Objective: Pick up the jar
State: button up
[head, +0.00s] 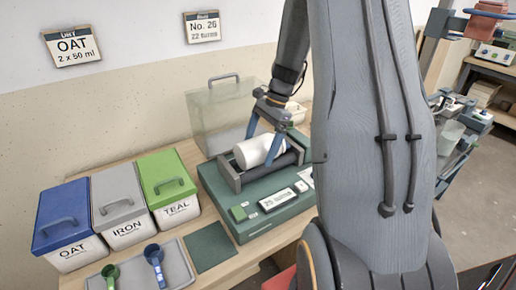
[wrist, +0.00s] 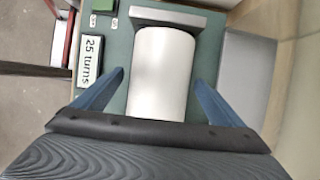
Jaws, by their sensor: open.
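The white jar (head: 258,150) lies on its side on a green roller machine (head: 273,220). In the wrist view the jar (wrist: 161,70) fills the middle, its far end close to a grey end bracket (wrist: 177,19). My gripper (head: 267,140) is above the jar in the head view, its blue fingers pointing down around it. In the wrist view my gripper (wrist: 160,95) is open, one finger on each side of the jar, with a gap on both sides. The jar's near end is hidden by the dark roller or gripper edge.
Blue OAT (head: 65,222), grey IRON (head: 120,205) and green TEAL (head: 168,187) buckets stand at the left. A grey tray (head: 178,262) holds a green scoop (head: 110,275) and a blue scoop (head: 154,257). A clear lidded box (head: 205,115) stands behind the machine.

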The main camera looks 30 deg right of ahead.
jog(key=shift+a+f, duration=0.25)
jog(key=shift+f, duration=0.4)
jog(key=c, duration=1.5)
jog(key=shift+r, duration=0.1)
notch_tip(320, 180, up, 10)
jog(key=shift+f+b, duration=0.2)
jog(key=shift+b, duration=0.8)
jog(key=shift+r+p, duration=2.9)
jog(key=shift+r, duration=0.3)
